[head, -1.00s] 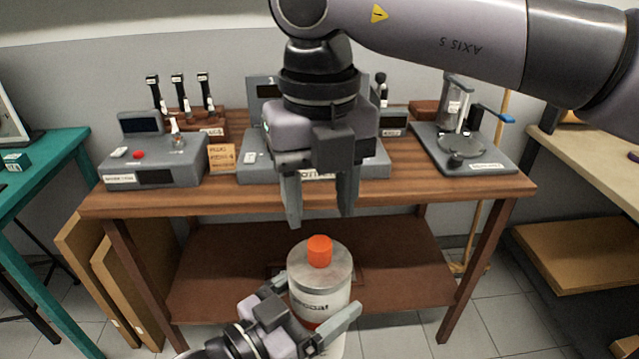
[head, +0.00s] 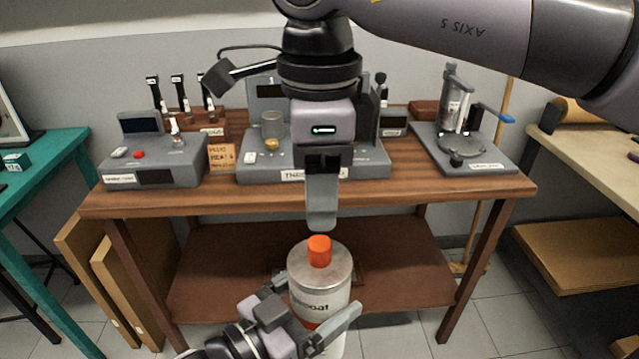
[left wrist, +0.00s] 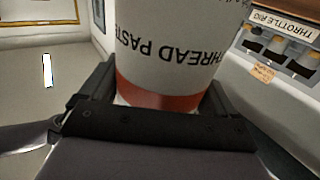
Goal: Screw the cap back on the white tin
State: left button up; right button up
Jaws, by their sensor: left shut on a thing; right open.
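The white tin (head: 321,290) stands upright in the head view, with a grey metal top and an orange-red band low on its side. An orange cap (head: 319,251) sits on the middle of its top; how tightly it is seated I cannot tell. My left gripper (head: 318,331) is shut around the tin's lower body. In the left wrist view the tin (left wrist: 175,45) sits between its fingers and reads "THREAD PASTE". My right gripper (head: 321,222) is open and empty, pointing down just above the cap, seen edge-on so one finger hides the other.
A wooden workbench (head: 420,192) stands behind the tin, with a lower shelf (head: 210,285). It carries a tester (head: 155,165) at left, a device with a glass cup (head: 272,128) and a stand (head: 465,150) at right. A teal table (head: 45,155) is at far left.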

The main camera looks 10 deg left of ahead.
aim_at(319, 243)
jog(key=shift+f, duration=0.1)
dwell(0.3)
jog(key=shift+f, duration=3.9)
grip_shut()
jog(key=shift+o, duration=0.7)
grip_release()
jog(key=shift+r, duration=0.1)
